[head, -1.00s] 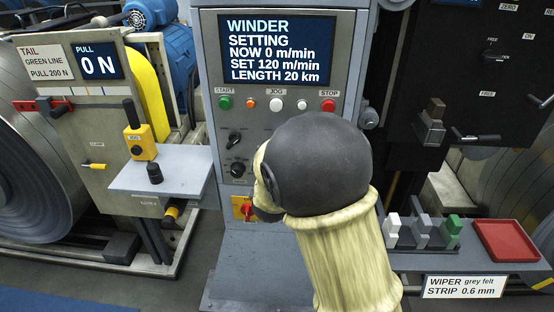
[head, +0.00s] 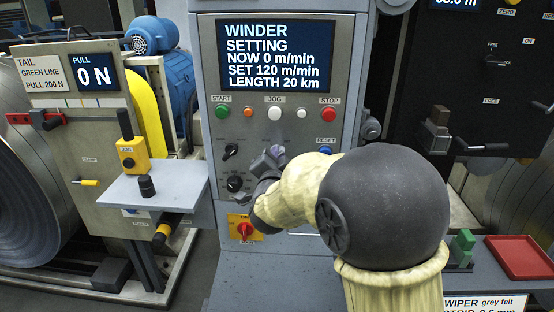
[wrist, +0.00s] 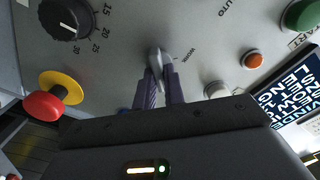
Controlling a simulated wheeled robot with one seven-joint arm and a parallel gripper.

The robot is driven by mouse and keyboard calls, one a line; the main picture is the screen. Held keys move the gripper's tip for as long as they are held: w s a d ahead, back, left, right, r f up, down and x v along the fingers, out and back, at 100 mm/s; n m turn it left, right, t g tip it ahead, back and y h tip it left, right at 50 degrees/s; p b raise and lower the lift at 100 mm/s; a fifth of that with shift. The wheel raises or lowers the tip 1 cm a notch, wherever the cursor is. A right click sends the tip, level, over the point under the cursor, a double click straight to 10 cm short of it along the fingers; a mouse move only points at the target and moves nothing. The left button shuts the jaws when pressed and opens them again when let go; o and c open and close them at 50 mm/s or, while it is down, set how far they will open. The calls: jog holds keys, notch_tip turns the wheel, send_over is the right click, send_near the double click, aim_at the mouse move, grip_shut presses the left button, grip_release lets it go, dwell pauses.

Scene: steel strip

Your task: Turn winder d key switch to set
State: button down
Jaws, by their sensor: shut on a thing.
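The winder panel (head: 290,115) stands upright in the middle of the head view. Its screen (head: 275,55) reads WINDER SETTING, NOW 0 m/min, SET 120 m/min, LENGTH 20 km. In the wrist view my gripper (wrist: 163,80) has its two fingers closed around a thin silver key piece (wrist: 158,58) at the panel face. Labels reading AUTO and WORK show to its right; its exact pointing and any SET label cannot be made out. In the head view my gripper (head: 268,163) is against the panel, and my arm partly covers that area.
Black knobs (head: 231,151) and a red switch on a yellow plate (head: 243,229) sit close left of my gripper. Buttons run above, including the green START (head: 222,110) and red STOP (head: 327,114). A red tray (head: 517,257) lies at right.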

jog(key=shift+f, duration=0.15)
jog(key=c, duration=1.5)
grip_release()
jog(key=shift+s, duration=0.1)
jog(key=s, duration=1.7)
jog(key=shift+s+a, duration=0.15)
jog(key=shift+a, duration=0.15)
